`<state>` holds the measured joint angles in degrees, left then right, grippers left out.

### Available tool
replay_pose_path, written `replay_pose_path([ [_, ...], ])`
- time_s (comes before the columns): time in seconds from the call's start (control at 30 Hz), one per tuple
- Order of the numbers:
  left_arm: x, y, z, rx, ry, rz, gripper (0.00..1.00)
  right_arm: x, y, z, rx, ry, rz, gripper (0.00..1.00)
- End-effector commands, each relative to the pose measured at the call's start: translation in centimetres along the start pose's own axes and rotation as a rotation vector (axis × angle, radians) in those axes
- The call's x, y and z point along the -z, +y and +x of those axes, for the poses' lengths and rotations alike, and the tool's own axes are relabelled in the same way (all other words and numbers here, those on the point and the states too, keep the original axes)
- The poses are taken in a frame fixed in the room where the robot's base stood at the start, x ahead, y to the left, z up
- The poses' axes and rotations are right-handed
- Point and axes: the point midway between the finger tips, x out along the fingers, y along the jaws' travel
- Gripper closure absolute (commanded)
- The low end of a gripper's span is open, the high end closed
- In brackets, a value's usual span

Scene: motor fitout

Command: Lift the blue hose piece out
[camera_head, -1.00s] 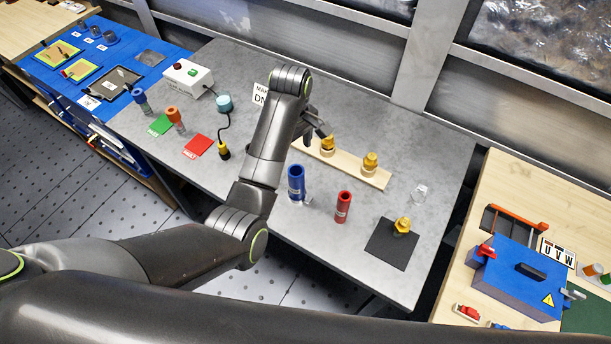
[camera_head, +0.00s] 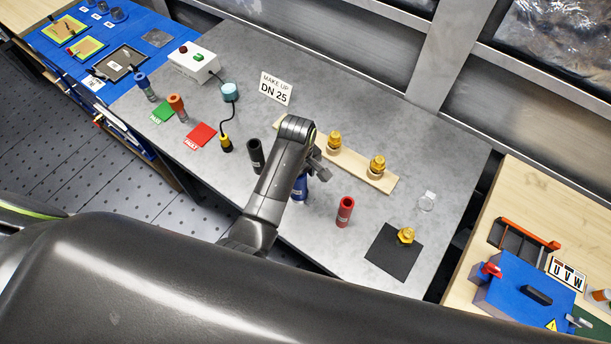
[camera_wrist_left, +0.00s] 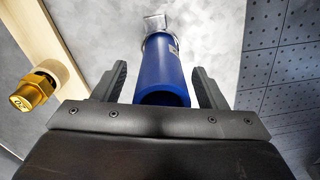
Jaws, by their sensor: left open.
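The blue hose piece (camera_head: 300,190) stands upright on the grey bench, partly hidden behind my left arm in the head view. In the left wrist view the blue hose piece (camera_wrist_left: 164,75) lies between the two fingers, its open end toward the camera. My left gripper (camera_head: 316,170) is open around it in the head view; the wrist view shows the open left gripper (camera_wrist_left: 163,85) with a gap on each side of the hose. A clear or metal clip-like part (camera_wrist_left: 156,22) shows beyond the hose. My right gripper is not in view.
A red hose piece (camera_head: 345,212) and a black one (camera_head: 256,156) stand nearby. A wooden strip (camera_head: 363,173) holds brass fittings (camera_head: 377,165) behind the gripper. A black mat (camera_head: 386,259) bears another brass fitting (camera_head: 405,236). The "DN 25" sign (camera_head: 276,88) stands farther back.

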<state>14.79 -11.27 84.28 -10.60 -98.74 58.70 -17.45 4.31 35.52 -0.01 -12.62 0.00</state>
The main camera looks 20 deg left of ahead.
Motion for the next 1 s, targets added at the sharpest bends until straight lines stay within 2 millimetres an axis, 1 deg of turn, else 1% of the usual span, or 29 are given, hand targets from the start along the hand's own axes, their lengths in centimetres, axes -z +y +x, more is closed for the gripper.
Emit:
replay_pose_path([
  [0.1,-0.1,-0.3,0.5,-0.001,0.001,-0.002,0.34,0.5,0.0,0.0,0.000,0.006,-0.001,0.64],
  [0.27,-0.1,-0.3,0.5,-0.001,0.001,-0.002,0.34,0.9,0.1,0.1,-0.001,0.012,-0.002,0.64],
  [0.37,-0.1,-0.3,0.5,-0.001,0.001,-0.002,0.45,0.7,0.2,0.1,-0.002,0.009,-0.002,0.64],
  [0.53,-0.1,-0.3,0.4,-0.001,0.001,-0.002,0.67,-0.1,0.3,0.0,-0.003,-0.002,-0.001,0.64],
  [0.67,-0.1,-0.3,0.5,-0.001,0.001,-0.002,0.84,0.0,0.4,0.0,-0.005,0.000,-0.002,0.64],
  [0.7,0.0,-0.3,0.4,-0.002,0.001,-0.002,0.85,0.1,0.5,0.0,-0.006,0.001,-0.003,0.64],
  [0.9,0.0,-0.2,0.4,-0.003,0.001,-0.001,0.85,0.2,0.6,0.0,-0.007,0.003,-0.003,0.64],
  [1.0,0.1,0.4,-0.4,-0.005,0.002,0.002,0.85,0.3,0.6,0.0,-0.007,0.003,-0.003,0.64],
])
